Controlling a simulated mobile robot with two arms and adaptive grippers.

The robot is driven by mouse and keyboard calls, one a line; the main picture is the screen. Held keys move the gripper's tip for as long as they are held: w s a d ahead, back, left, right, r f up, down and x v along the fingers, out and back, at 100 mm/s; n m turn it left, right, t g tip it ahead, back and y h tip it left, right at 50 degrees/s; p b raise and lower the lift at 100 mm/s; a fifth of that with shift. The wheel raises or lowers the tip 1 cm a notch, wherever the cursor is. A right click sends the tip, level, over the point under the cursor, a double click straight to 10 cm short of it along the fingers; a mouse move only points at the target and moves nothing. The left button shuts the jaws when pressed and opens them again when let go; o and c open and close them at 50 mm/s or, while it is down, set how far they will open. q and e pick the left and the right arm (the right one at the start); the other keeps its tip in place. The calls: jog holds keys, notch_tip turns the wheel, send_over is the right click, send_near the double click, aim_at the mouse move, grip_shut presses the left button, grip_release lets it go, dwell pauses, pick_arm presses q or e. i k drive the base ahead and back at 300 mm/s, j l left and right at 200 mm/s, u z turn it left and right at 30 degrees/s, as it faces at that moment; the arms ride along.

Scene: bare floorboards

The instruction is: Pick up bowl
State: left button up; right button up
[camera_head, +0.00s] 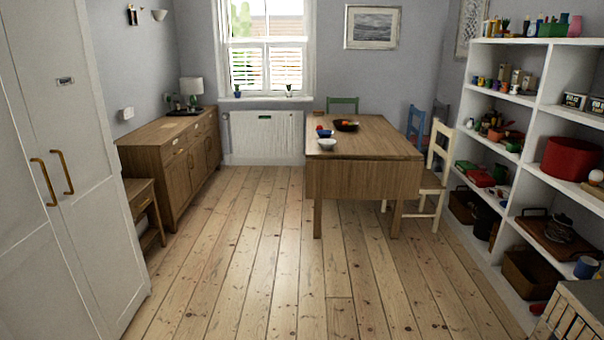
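A small white bowl (327,144) sits near the front left edge of the wooden table (378,143), across the room. Just behind it is a small blue bowl (324,133) with something red at its top. A dark, wide bowl (346,126) with red and orange items in it stands farther back on the table. Neither of my grippers is in view.
Bare floorboards (240,265) lie clear up to the table. White cupboard doors (60,180) and a wooden sideboard (180,165) line the left. A cream chair (432,180) stands at the table's right. Full white shelves (535,120) line the right.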

aim_at(327, 145)
jog(key=i, duration=3.85)
jog(key=i+z, duration=0.1)
jog(key=i, duration=0.65)
jog(key=i+j, duration=0.15)
jog(key=i, duration=0.6)
jog(key=l+z, duration=0.05)
